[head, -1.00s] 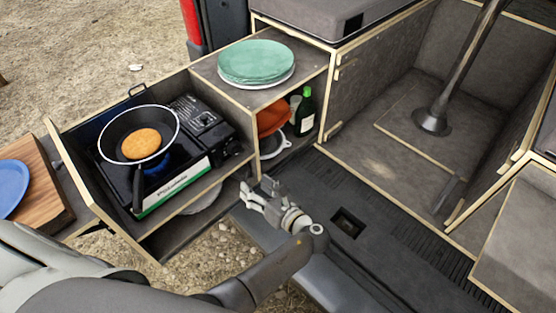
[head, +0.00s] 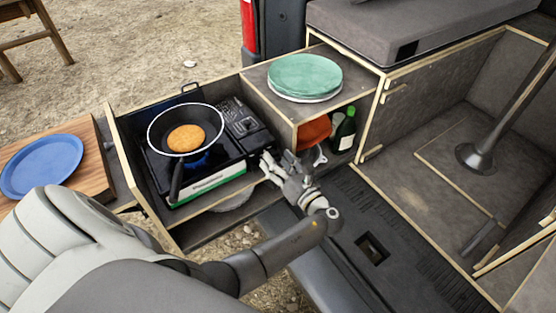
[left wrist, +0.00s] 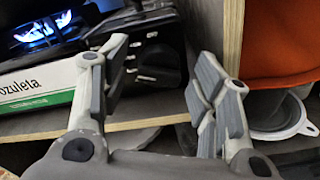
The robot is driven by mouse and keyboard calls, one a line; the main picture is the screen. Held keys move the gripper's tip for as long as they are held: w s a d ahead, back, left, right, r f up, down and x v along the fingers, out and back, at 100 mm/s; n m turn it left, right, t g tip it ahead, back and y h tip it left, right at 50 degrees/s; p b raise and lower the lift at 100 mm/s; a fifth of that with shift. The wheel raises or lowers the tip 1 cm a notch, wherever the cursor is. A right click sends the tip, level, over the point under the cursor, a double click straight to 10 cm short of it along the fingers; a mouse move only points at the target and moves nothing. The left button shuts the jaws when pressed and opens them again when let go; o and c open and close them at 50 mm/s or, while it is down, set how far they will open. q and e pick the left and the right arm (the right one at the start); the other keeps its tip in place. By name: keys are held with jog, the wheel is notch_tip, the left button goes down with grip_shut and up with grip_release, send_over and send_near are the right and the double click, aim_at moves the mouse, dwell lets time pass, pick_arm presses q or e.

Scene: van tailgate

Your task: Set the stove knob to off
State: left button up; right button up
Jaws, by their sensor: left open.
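The black camping stove (head: 243,122) sits in the pull-out box, with a frying pan (head: 160,128) over its burner. A blue flame (left wrist: 42,33) burns under the pan. The stove's dark front control panel with the knob area (left wrist: 155,68) shows between my fingers in the left wrist view; the knob's setting is too dark to read. My left gripper (head: 274,166) is open and empty, just in front of the stove's right front corner. In the left wrist view the fingers of my left gripper (left wrist: 163,68) stand apart either side of the panel. My right gripper is out of view.
A wooden divider (left wrist: 233,35) stands close right of my fingers. Green plates (head: 305,75) sit on top. A blue plate (head: 42,165) lies at left.

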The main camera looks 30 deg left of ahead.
pick_arm(q)
jog(key=shift+a, duration=0.1)
jog(key=shift+c, duration=0.5)
jog(key=c, duration=0.9)
jog(key=shift+r+m+p, duration=0.2)
jog(key=shift+m+p, duration=0.3)
jog(key=shift+p, duration=0.5)
jog(key=m+p, duration=0.4)
jog(key=shift+w+p, duration=0.1)
jog(key=shift+p, duration=0.25)
jog(key=m+p, duration=0.2)
jog(key=m, duration=0.1)
jog(key=shift+f+m, duration=0.1)
jog(key=shift+m, duration=0.2)
jog(key=shift+f+m+p, duration=0.15)
jog(key=shift+m+p, duration=0.5)
jog(key=shift+m, duration=0.55)
jog(key=shift+m+p, duration=0.3)
jog(key=shift+m, duration=0.6)
jog(key=shift+f+m, duration=0.1)
jog(key=shift+m, duration=0.2)
